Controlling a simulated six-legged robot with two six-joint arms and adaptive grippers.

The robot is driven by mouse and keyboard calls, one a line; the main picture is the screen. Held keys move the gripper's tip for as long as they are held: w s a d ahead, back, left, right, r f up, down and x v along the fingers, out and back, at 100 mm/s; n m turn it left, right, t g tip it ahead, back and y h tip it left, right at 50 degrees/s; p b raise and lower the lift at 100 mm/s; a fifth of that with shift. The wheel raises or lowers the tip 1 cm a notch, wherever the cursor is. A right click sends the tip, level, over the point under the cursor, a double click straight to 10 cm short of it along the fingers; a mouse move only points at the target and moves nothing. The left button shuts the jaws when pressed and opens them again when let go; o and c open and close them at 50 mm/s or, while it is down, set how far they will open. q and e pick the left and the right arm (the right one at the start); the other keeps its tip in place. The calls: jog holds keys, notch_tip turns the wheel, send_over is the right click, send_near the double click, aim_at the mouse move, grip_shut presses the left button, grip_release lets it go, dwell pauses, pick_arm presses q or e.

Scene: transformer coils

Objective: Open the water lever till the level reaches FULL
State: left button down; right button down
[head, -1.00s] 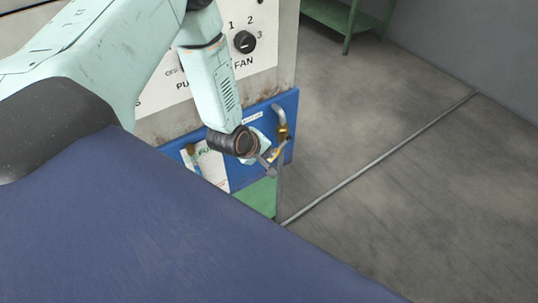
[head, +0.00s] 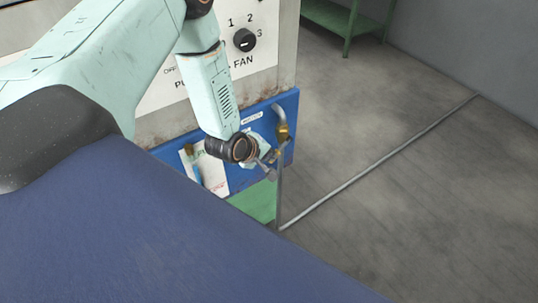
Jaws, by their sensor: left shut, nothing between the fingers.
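My left gripper (head: 271,169) is shut and empty, in front of the blue panel (head: 289,106) low on the machine. Its fingertips are close to the metal pipe with a brass fitting (head: 282,131) at the panel's right side. The water lever is not clearly visible there; the gripper may hide it, and I cannot tell if they touch. A white level card (head: 211,173) with a green and red print sits at the panel's left, beside a thin tube with a brass top (head: 189,150). The water level is too small to read. My right gripper is out of view.
Above the panel is a white control plate with a black FAN knob (head: 244,40). A green surface (head: 258,203) lies under the panel. A thin pipe (head: 380,160) runs along the grey floor. A green shelf (head: 345,18) stands at the back; the floor between is clear.

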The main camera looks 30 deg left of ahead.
aim_at(279, 162)
pick_arm(q)
jog(key=shift+f, duration=0.1)
jog(key=shift+w+d+f+n+t+h+b, duration=0.4)
jog(key=shift+f+t+b, duration=0.75)
jog(key=shift+b, duration=2.3)
jog(key=shift+w+d+f+t+h+b, duration=0.1)
jog(key=shift+w+f+t+h+b, duration=0.45)
jog(key=shift+t+b, duration=1.95)
jog(key=shift+w+d+f+n+t+h+b, duration=0.35)
jog(key=shift+w+f+b, duration=0.55)
jog(key=shift+b, duration=3.45)
jog(key=shift+a+f+m, duration=0.1)
jog(key=shift+m, duration=0.15)
jog(key=shift+s, duration=0.2)
